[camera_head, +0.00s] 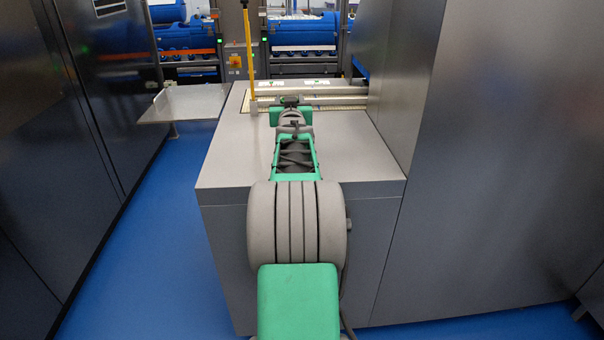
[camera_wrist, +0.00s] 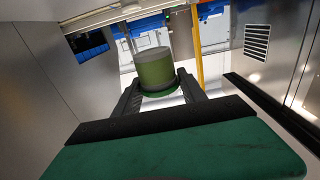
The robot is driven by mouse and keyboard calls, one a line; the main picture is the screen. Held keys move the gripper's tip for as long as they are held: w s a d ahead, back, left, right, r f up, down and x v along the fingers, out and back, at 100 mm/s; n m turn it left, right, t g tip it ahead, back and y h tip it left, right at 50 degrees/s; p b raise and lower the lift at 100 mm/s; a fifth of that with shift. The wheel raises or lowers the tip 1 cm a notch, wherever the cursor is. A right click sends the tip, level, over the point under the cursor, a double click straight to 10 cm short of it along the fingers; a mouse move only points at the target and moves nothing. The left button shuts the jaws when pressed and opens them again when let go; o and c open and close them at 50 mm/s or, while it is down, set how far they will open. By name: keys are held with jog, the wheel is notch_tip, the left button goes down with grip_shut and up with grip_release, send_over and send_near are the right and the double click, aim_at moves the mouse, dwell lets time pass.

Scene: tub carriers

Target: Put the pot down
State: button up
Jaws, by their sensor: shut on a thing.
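The pot (camera_wrist: 153,70) is a green cylinder with a grey top, seen in the wrist view between the two dark fingers of my gripper (camera_wrist: 163,90). The fingers are shut on it near its lower end. In the head view my gripper (camera_head: 290,101) is at the far end of my outstretched arm, over the back part of the grey counter. The pot is hidden there behind my arm. I cannot tell whether the pot touches a surface.
The grey counter (camera_head: 225,160) has clear room left of my arm. A yellow post (camera_head: 249,60) stands close to my gripper's left. A metal shelf (camera_head: 185,104) juts out at the left. A tall steel cabinet (camera_head: 490,150) walls off the right. Blue machines (camera_head: 303,32) stand behind.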

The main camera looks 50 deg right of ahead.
jog(key=s+a+f, duration=0.2)
jog(key=s+f, duration=0.1)
jog(key=s+a+f+p, duration=0.1)
jog(key=s+a+f, duration=0.2)
jog(key=s, duration=0.1)
jog(key=s+a+f, duration=0.3)
jog(key=shift+s+f, duration=0.3)
jog(key=shift+s, duration=0.05)
jog(key=shift+f+p, duration=0.35)
jog(key=shift+f, duration=1.05)
jog(key=shift+w+f, duration=0.1)
jog(key=shift+f, duration=0.1)
jog(key=o, duration=1.4)
jog(key=shift+r, duration=0.1)
